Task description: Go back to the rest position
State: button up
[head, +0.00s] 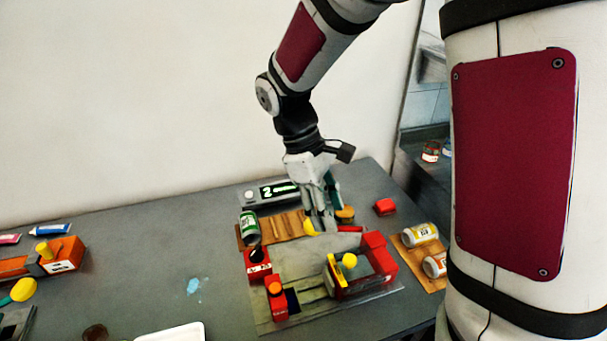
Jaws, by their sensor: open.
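My gripper (326,222) points down over the grey table (130,240), at the back edge of a red and yellow fixture (375,262). Its fingers are apart, and their tips are partly hidden behind the fixture and small parts. A yellow piece (311,227) shows right beside the fingers; I cannot tell whether they touch it. My arm reaches down from the top of the view.
A display box (252,197) stands behind a wooden board (285,226) with a green can (249,225). A red block (385,207) sits nearby. An orange fixture (65,256) is at left. The left-middle table is mostly clear.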

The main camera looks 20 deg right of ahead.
jog(key=s+r+m+t+y, duration=0.3)
jog(key=s+r+m+t, duration=0.5)
jog(key=s+r, duration=0.5)
jog(key=shift+s+r+m+t, duration=0.35)
jog(key=shift+r+m, duration=0.15)
jog(key=shift+r, duration=0.4)
dwell(1.2)
